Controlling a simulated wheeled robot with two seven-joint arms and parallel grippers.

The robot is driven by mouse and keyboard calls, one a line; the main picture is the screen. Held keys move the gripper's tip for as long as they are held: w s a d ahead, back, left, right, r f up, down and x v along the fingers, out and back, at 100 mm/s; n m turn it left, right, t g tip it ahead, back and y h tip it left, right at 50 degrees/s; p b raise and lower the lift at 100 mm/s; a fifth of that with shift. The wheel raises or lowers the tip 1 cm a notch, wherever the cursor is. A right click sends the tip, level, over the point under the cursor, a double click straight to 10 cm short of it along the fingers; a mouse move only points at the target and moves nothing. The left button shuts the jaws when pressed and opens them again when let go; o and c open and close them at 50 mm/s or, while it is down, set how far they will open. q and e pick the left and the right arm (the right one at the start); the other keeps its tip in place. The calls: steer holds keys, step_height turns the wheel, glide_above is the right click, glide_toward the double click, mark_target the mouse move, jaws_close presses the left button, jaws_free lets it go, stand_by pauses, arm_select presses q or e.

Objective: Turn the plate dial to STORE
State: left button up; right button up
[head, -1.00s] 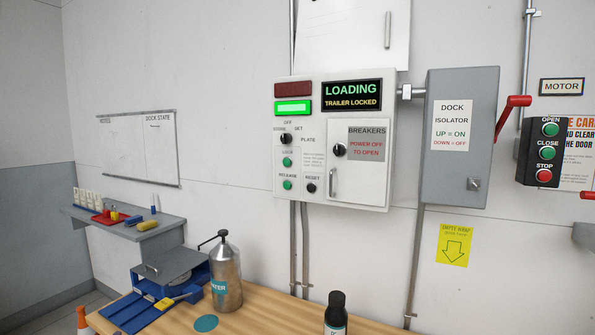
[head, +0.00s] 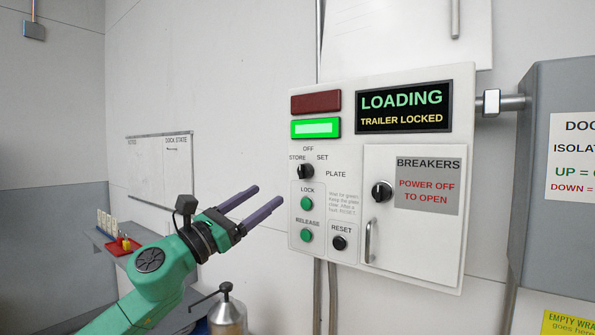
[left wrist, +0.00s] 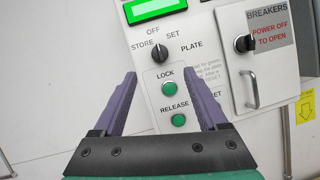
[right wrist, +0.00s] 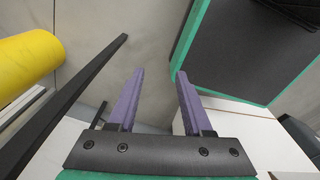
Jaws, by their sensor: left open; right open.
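The plate dial (head: 305,171) is a black knob on the white control panel (head: 380,80), with STORE, OFF and SET printed around it. Its pointer is too small to read surely. It also shows in the left wrist view (left wrist: 160,52), just beyond the fingertips. My left gripper (head: 268,195) is open and empty, left of and slightly below the dial, apart from the panel. In the left wrist view its fingers (left wrist: 160,77) straddle the LOCK button (left wrist: 164,78) in the picture. My right gripper (right wrist: 160,72) is open and empty, away from the panel.
Green LOCK (head: 306,203) and RELEASE (head: 306,236) buttons sit below the dial, with a black RESET button (head: 339,243) to their right. The breaker door (head: 415,230) has its own knob and handle. A grey isolator box (head: 560,200) stands at right. A metal bottle (head: 227,315) is below.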

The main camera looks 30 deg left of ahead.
arm_select(q)
steer(key=p, duration=0.5)
glide_toward(299, 174)
step_height(299, 174, up, 2)
steer(key=w, duration=0.3)
steer(key=p+x, duration=0.1)
steer(key=x, duration=0.1)
steer(key=p+x, duration=0.1)
steer(key=x, duration=0.1)
steer(key=d+p+x, duration=0.1)
steer(key=p+x, duration=0.1)
steer(key=shift+f, duration=0.3)
steer(key=shift+w+f, duration=0.1)
steer(key=shift+w, duration=0.15)
steer(key=shift+s, duration=0.1)
arm_select(e)
step_height(299, 174, up, 10)
steer(key=w, duration=0.2)
arm_select(q)
steer(key=shift+s, duration=0.1)
steer(key=c, duration=0.4)
jaws_close()
arm_select(e)
steer(key=shift+s+a, duration=0.1)
